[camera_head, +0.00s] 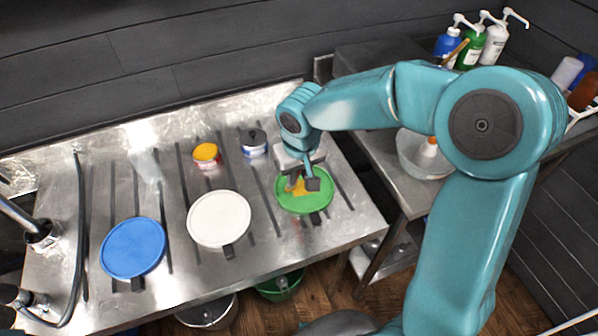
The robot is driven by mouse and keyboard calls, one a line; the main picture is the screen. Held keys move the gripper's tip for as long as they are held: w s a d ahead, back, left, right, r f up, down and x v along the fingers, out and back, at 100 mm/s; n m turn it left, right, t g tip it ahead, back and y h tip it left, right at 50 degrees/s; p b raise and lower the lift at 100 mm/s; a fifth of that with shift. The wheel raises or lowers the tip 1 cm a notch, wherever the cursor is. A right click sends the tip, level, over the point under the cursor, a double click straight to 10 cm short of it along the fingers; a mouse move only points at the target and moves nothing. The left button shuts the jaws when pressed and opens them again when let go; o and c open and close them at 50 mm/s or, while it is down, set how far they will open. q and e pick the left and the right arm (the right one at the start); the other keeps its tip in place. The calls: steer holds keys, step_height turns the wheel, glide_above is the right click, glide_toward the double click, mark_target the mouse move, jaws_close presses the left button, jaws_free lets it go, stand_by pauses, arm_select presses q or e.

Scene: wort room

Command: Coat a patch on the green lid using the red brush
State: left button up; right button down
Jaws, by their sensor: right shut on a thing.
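The green lid (322,202) lies on the steel counter at its right part. A yellow-orange patch (299,187) shows on it. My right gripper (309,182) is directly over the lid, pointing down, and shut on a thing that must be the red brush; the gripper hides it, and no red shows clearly. I cannot tell whether its bristles touch the lid. A pot with orange-yellow contents (206,151) stands further back on the counter. My left gripper is not in view.
A white lid (218,219) and a blue lid (133,248) lie to the left. A white-blue pot with a dark top (254,150) stands behind. A side table at right holds pump bottles (494,45) and a clear bowl (405,150). A tap and hose (78,240) stand at left.

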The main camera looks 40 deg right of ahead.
steer(key=shift+w+a+r, duration=0.1)
steer(key=shift+a+r, duration=0.05)
steer(key=shift+r, duration=0.15)
steer(key=shift+r+p, duration=0.45)
steer(key=shift+r, duration=0.05)
steer(key=shift+s+d+r+p, duration=0.15)
steer(key=shift+r+p, duration=0.15)
steer(key=shift+r, duration=0.15)
steer(key=shift+s+d+r+p, duration=0.1)
steer(key=shift+r+p, duration=0.2)
steer(key=shift+r, duration=0.1)
steer(key=shift+w+a+r+p, duration=0.1)
steer(key=shift+w+r+p, duration=0.05)
steer(key=shift+r+p, duration=0.35)
steer(key=shift+w+a+r+p, duration=0.1)
steer(key=shift+r+p, duration=0.3)
steer(key=shift+r, duration=0.2)
steer(key=shift+s+d+r+p, duration=0.15)
steer(key=shift+r+p, duration=0.4)
steer(key=shift+r, duration=0.6)
steer(key=shift+r+p, duration=0.15)
steer(key=shift+p, duration=0.2)
